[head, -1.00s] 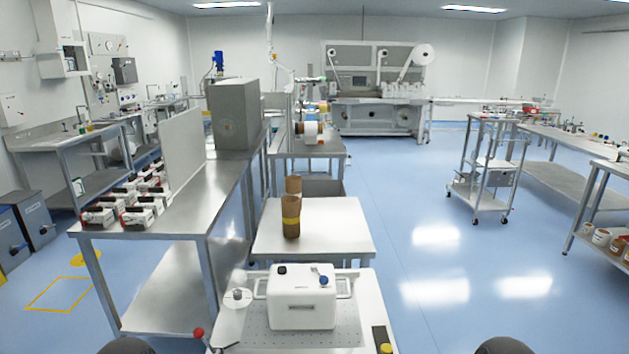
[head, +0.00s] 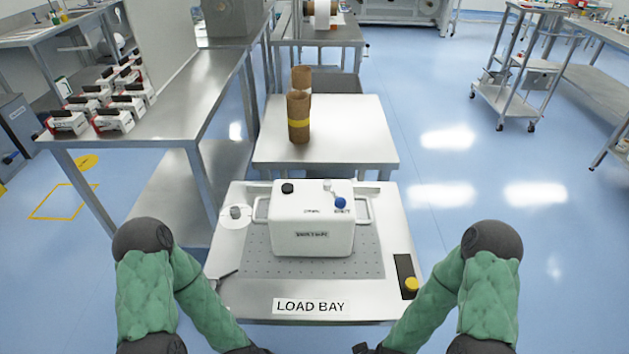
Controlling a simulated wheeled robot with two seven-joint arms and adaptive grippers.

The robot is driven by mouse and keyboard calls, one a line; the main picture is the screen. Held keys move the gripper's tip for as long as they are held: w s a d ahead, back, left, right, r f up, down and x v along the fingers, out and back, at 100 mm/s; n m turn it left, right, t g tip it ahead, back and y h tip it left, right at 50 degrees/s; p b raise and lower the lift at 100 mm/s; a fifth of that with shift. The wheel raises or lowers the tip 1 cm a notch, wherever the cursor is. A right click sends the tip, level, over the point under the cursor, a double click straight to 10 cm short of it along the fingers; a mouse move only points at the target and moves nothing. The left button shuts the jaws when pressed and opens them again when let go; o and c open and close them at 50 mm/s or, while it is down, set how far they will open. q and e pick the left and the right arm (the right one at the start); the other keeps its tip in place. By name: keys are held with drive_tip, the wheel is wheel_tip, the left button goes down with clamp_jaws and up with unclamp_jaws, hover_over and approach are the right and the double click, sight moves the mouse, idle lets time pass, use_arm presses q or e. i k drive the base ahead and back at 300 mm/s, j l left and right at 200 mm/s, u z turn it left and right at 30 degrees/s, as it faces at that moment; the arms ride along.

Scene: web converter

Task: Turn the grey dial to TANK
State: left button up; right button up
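The grey dial (head: 235,212) is a small grey knob on a round white plate. It sits on the left side of the load bay table (head: 300,288), beside the white box. Its markings are too small to read, so I cannot tell where it points. My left gripper (head: 248,349) and my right gripper (head: 372,348) show only as dark parts at the bottom edge, well short of the dial. Their fingers are cut off by the frame, so I cannot see whether they are open or shut.
A white box (head: 312,222) with side handles and black, white and blue knobs on top stands mid-table. A yellow button (head: 411,284) is at the right. Brown cylinders (head: 299,115) stand on the table behind. A steel bench (head: 175,108) is close on the left.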

sight(235, 214)
drive_tip(key=l+u, duration=0.2)
drive_tip(key=l, duration=0.2)
drive_tip(key=k+l+u, duration=0.15)
drive_tip(key=l, duration=0.25)
drive_tip(key=l+u, duration=0.2)
drive_tip(key=l, duration=0.2)
drive_tip(key=k+l+u, duration=0.15)
drive_tip(key=l, duration=0.2)
drive_tip(key=i+l+u, duration=0.15)
drive_tip(key=l, duration=0.15)
drive_tip(key=i+l+u, duration=0.15)
drive_tip(key=l, duration=0.2)
